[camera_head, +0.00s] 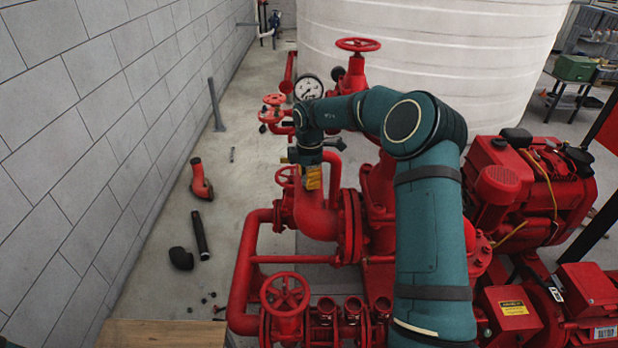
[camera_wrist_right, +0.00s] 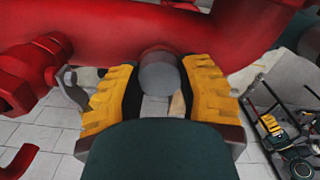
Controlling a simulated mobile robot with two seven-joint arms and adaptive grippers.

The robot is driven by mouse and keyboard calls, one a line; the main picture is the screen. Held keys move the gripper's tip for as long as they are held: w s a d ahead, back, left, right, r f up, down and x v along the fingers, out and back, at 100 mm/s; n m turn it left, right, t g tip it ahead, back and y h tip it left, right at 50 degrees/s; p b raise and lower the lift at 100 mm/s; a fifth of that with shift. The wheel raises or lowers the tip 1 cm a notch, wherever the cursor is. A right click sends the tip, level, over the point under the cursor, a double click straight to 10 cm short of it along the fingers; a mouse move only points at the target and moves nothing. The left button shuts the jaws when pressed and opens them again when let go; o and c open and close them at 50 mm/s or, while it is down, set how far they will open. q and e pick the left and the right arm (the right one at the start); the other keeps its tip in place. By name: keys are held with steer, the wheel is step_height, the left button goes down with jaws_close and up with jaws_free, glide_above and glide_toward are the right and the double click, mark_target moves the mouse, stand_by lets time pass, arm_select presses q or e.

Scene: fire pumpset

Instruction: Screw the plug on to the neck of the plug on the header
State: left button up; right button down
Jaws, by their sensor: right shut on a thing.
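My right gripper (camera_head: 312,182) reaches down at the red pipework, and its arm covers part of the pumpset. In the right wrist view its yellow and black fingers (camera_wrist_right: 160,88) are shut on a grey, round-faced plug (camera_wrist_right: 160,74). The red header pipe (camera_wrist_right: 105,28) runs right behind the plug. A short red rim, perhaps the neck, shows just above the plug, but I cannot tell whether the two touch or are lined up. In the head view the plug is hidden by the gripper. My left gripper is in neither view.
A pressure gauge (camera_head: 308,88) and a red handwheel (camera_head: 358,44) stand near the arm. The red engine (camera_head: 525,190) fills the right side. A block wall (camera_head: 75,150) bounds the left. Loose pipe pieces, including a black pipe (camera_head: 200,235), lie on the floor.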

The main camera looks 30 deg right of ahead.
steer(key=m, duration=0.4)
steer(key=shift+m, duration=0.3)
steer(key=shift+m, duration=2.3)
